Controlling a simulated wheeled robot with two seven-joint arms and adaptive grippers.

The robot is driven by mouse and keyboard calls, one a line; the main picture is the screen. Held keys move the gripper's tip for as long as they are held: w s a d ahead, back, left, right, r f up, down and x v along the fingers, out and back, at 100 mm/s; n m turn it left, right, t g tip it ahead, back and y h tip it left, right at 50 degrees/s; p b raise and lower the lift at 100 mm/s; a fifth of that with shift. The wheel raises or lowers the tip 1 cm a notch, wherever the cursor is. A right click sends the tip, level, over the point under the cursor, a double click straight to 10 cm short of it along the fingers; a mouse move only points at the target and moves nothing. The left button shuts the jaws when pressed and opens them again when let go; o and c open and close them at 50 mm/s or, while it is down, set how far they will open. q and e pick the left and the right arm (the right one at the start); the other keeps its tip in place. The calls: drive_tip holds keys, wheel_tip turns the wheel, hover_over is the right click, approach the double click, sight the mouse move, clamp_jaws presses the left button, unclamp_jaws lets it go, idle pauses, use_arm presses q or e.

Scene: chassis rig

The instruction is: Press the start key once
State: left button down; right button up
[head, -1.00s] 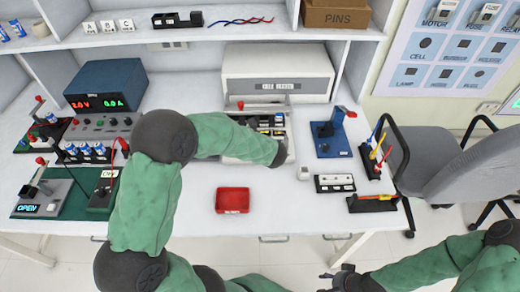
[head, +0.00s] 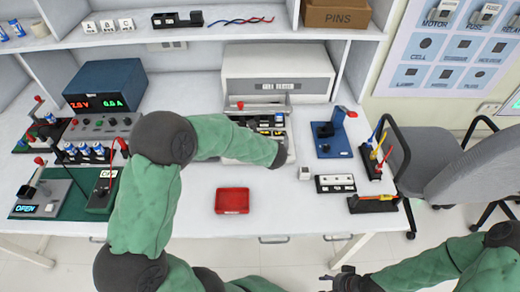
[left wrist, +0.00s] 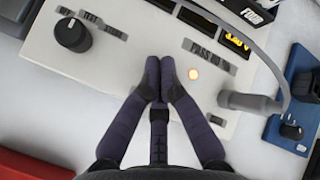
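In the left wrist view, my left gripper (left wrist: 159,75) is shut with nothing visible between its dark fingers. Its fingertips are over the pale panel of the tester (left wrist: 110,62), left of a small glowing lamp (left wrist: 194,73) under a PASS label. Whether they touch the panel I cannot tell. No start key shows clearly; the fingers hide part of the panel. In the head view, the tester (head: 247,107) is partly covered by my left arm, which also hides that gripper. My right gripper (head: 338,277) is low at the bottom edge, too small to read.
A black knob (left wrist: 72,34) and a grey cylinder (left wrist: 248,103) flank the fingers. A blue device (head: 333,142) stands right of the tester. A red tray (head: 232,201) lies in front, with clear white bench around it. A power supply (head: 105,90) stands at the left.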

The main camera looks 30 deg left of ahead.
use_arm(q)
drive_tip(key=shift+r+p, duration=0.5)
drive_tip(key=shift+r, duration=0.35)
drive_tip(key=shift+r, duration=0.1)
drive_tip(key=shift+r+p, duration=1.7)
drive_tip(key=shift+r, duration=0.7)
drive_tip(key=shift+r, duration=0.1)
